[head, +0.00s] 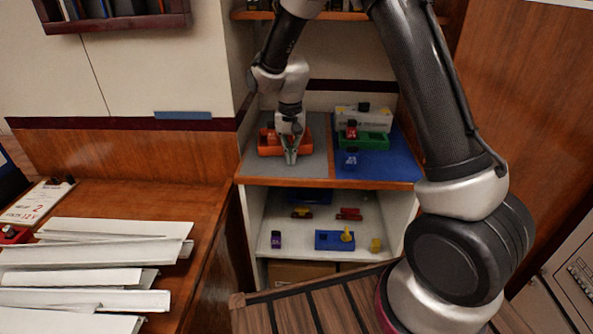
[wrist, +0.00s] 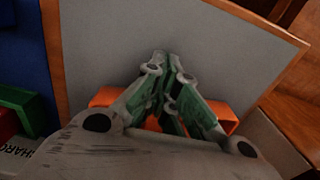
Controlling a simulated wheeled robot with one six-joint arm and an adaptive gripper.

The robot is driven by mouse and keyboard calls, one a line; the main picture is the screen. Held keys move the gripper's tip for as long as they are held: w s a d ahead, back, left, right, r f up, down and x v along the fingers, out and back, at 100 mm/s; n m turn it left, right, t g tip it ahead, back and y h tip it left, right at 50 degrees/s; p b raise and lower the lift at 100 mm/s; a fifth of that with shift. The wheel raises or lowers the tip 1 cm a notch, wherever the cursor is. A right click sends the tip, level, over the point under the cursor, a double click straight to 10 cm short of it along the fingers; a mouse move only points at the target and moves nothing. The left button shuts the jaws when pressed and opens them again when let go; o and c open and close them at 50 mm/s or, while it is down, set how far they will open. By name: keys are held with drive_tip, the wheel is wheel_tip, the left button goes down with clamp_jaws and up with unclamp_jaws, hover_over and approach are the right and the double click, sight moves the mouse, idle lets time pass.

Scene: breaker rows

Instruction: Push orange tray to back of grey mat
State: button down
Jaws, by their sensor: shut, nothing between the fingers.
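The orange tray (head: 268,151) sits on the grey mat (head: 312,168), toward its back left in the head view. My gripper (head: 291,160) points down in front of the tray and covers its middle. Its fingers are shut and empty. In the wrist view, the orange tray (wrist: 106,96) shows on both sides of my gripper (wrist: 161,60), with its middle hidden behind the fingers. Bare grey mat (wrist: 110,35) lies beyond the fingertips. I cannot tell whether the fingers touch the tray.
A blue mat (head: 382,164) lies to the right, holding a green tray (head: 375,141), a white box (head: 350,116) and a small dark-blue block (head: 351,158). A wooden strip divides the mats. The shelf's wooden front edge (head: 290,182) is near. The grey mat's front is clear.

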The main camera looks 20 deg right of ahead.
drive_tip(key=w+d, duration=0.1)
drive_tip(key=w, duration=0.4)
drive_tip(key=w+d, duration=0.2)
drive_tip(key=w, duration=0.3)
drive_tip(key=w+d, duration=0.1)
drive_tip(key=w, duration=0.4)
drive_tip(key=shift+w+d, duration=0.3)
drive_tip(key=shift+d, duration=0.05)
drive_tip(key=shift+s, duration=0.1)
